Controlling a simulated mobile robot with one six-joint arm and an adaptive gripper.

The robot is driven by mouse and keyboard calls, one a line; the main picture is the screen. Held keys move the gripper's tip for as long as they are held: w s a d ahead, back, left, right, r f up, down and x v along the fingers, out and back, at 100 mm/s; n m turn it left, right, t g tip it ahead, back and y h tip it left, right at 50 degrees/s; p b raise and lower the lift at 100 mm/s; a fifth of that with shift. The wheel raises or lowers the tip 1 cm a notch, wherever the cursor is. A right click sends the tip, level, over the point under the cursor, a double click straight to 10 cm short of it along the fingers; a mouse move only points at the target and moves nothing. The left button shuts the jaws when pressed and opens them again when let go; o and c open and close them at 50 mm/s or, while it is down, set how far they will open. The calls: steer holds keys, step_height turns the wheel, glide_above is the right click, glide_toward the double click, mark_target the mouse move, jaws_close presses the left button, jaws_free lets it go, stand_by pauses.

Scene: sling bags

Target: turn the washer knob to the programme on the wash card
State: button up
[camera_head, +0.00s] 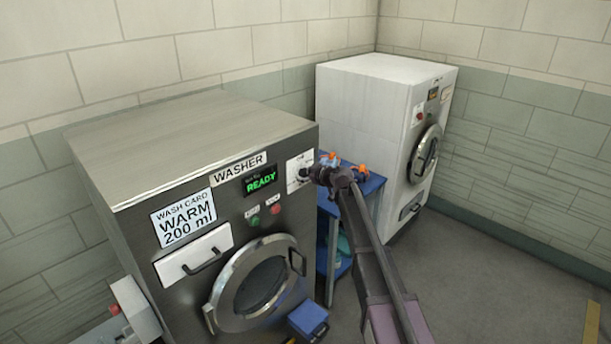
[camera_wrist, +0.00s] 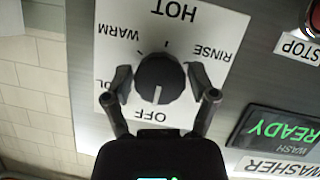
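The wash card (camera_head: 184,217) on the washer (camera_head: 200,130) reads "WARM 200 ml". In the wrist view, which is upside down, the dark round knob (camera_wrist: 160,78) sits on a white dial plate (camera_wrist: 215,28). Its white mark points at OFF. HOT, WARM, RINSE and a partly hidden label ending in "OL" surround it. My gripper (camera_wrist: 161,84) is open, with one finger on each side of the knob and small gaps visible between. In the head view my gripper (camera_head: 316,175) is at the dial plate and hides most of the knob.
The washer display (camera_head: 261,180) reads READY. A green button (camera_head: 254,221) and a red STOP button (camera_head: 275,209) sit below it. A blue cart (camera_head: 324,262) with bottles stands between the washer and a white machine (camera_head: 375,115). A blue object (camera_head: 308,318) is by the washer door.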

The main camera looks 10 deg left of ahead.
steer(key=c, duration=0.6)
